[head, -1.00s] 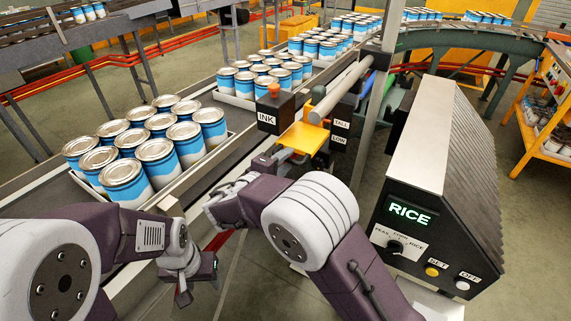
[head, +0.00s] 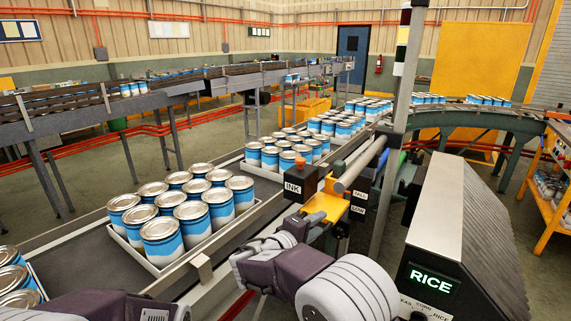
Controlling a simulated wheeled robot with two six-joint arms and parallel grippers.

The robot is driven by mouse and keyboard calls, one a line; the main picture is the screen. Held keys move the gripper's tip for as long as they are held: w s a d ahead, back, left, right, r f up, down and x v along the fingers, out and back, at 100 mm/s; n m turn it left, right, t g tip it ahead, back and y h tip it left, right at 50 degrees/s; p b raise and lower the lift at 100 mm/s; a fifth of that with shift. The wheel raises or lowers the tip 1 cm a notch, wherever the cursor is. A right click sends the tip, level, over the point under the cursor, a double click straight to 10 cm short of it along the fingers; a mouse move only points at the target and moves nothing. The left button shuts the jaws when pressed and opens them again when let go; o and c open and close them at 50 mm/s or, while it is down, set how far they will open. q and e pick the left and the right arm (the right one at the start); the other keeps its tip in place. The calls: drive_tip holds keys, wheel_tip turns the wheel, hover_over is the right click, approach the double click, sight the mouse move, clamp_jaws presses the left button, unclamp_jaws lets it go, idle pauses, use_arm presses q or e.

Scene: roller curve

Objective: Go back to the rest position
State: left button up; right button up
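My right arm comes in from the bottom right, and its purple and white links lie beside the near edge of the conveyor. My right gripper (head: 314,229) is small and dark, just below the yellow bracket (head: 326,207) of the ink unit. I cannot make out its fingers well enough to tell whether it is open or shut. No can is seen in it. Of my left arm only links show along the bottom left edge; my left gripper is out of the picture.
Trays of blue and white cans (head: 183,215) stand on the conveyor (head: 75,243). The ink box (head: 300,182) and rollers (head: 362,163) stand right of it. A grey machine (head: 465,225) with a lit RICE display (head: 431,280) fills the right. A yellow cart (head: 546,211) stands far right.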

drive_tip(key=s+d+r+m+g+h+p, duration=0.15)
drive_tip(key=d+r, duration=0.25)
drive_tip(key=d, duration=0.4)
drive_tip(key=s+d+f+m+g+y+p, duration=0.15)
drive_tip(key=s+d+f+m+g, duration=0.25)
drive_tip(key=s+d+g, duration=0.5)
drive_tip(key=s+d+f+m+g+y+p, duration=0.25)
drive_tip(key=s+f+y, duration=0.35)
drive_tip(key=s, duration=0.7)
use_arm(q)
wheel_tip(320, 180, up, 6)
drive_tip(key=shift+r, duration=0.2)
use_arm(e)
drive_tip(key=s+a+f+m+t+y, duration=0.1)
drive_tip(key=s+a+f+t+y, duration=0.1)
drive_tip(key=s+a+f+y, duration=0.2)
drive_tip(key=a+f, duration=0.3)
drive_tip(key=a, duration=0.3)
drive_tip(key=shift+a+m, duration=0.25)
drive_tip(key=shift+m, duration=0.05)
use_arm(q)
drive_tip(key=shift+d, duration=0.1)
